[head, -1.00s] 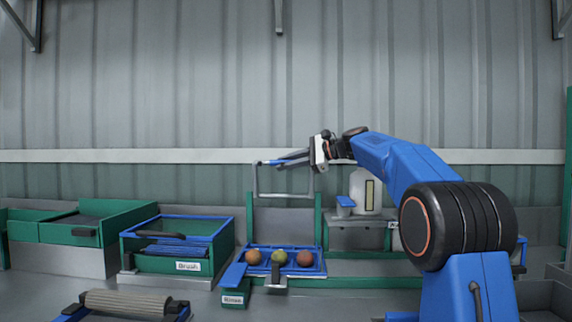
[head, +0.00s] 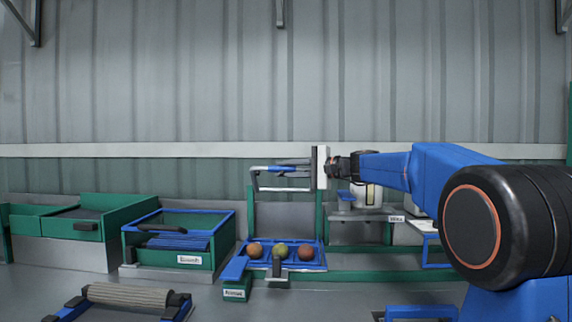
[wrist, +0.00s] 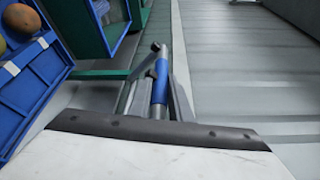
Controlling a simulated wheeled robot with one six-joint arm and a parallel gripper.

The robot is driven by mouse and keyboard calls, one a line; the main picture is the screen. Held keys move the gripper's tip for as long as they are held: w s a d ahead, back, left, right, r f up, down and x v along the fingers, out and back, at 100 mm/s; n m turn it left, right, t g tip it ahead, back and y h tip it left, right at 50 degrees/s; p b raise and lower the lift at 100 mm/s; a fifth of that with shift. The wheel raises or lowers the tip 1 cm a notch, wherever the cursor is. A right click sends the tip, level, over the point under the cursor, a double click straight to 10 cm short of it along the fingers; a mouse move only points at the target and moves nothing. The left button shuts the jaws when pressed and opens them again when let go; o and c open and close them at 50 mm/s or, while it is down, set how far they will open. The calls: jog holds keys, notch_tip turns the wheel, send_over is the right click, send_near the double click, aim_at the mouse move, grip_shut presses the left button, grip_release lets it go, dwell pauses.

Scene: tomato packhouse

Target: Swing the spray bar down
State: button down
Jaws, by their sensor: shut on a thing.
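The spray bar (head: 256,181) is a grey metal frame with a blue sleeve, raised above the back of the rinse station. My gripper (head: 283,168) reaches it from the right, level, and is shut on the bar at its blue sleeve. In the wrist view the blue sleeve (wrist: 159,84) lies between my fingers, which partly hide the bar. Below it, a blue tray (head: 318,266) holds three round fruits, two reddish ones (head: 255,250) (head: 305,253) and a yellow-green one (head: 281,249) between them.
A green bin with a blue rim (head: 160,258) stands left of the tray. A roller (head: 128,295) lies in front of it. A white jug (head: 367,194) stands on a shelf right of the bar, partly behind my arm. The corrugated wall (head: 200,80) is behind.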

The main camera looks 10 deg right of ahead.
jog(key=s+a+f+n+t+y, duration=0.1)
jog(key=s+f+n, duration=0.2)
jog(key=f, duration=0.6)
jog(key=shift+s+f+n, duration=0.2)
jog(key=shift+s+n, duration=0.05)
jog(key=shift+n, duration=0.35)
jog(key=shift+f, duration=0.15)
jog(key=c, duration=1.7)
grip_release()
jog(key=shift+c, duration=0.2)
jog(key=shift+o, duration=0.5)
